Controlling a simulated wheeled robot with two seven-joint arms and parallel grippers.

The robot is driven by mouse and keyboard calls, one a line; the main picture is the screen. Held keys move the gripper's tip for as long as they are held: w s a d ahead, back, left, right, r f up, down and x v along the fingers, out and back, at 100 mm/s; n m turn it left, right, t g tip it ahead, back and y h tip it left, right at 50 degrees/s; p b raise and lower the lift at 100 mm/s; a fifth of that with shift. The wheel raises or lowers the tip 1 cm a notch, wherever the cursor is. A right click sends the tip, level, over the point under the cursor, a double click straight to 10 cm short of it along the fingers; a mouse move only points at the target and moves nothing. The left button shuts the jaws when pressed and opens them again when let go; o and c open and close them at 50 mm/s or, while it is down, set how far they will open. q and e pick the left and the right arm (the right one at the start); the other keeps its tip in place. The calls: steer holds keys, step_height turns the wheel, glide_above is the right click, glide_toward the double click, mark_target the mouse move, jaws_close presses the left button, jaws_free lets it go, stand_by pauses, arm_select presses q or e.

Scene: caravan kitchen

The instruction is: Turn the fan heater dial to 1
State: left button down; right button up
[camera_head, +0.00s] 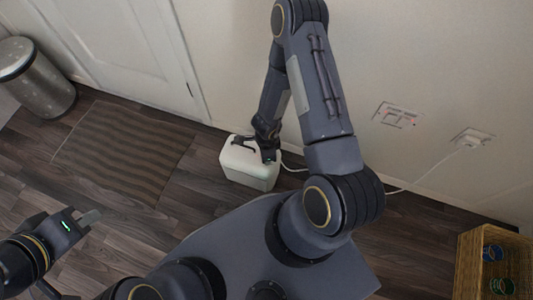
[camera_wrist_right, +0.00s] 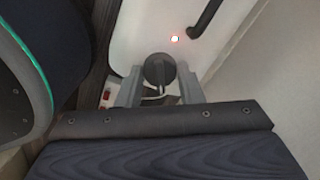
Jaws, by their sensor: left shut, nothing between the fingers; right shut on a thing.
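The fan heater (camera_head: 247,178) is a white box on the floor against the wall, with my right arm reaching down to it. My right gripper (camera_head: 268,154) is at its top. In the right wrist view, the heater's white top (camera_wrist_right: 125,30) shows a dark round dial (camera_wrist_right: 159,70) between the two grey fingers of my right gripper (camera_wrist_right: 160,90), which is shut on it. I cannot read the dial's setting. My left gripper (camera_head: 90,217) is shut and empty, away from the heater at the lower left.
A cable runs from the heater to a plug (camera_head: 470,140) in the wall at the right. A wall socket (camera_head: 397,116) is nearby. A striped mat (camera_head: 125,150) lies by the door, with a metal bin (camera_head: 40,85) at the far left. A wicker basket (camera_head: 468,270) stands at lower right.

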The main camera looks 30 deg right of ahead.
stand_by(0.3)
steer(key=o, duration=1)
step_height(320, 180, up, 8)
steer(key=p, duration=0.5)
steer(key=shift+f, duration=0.1)
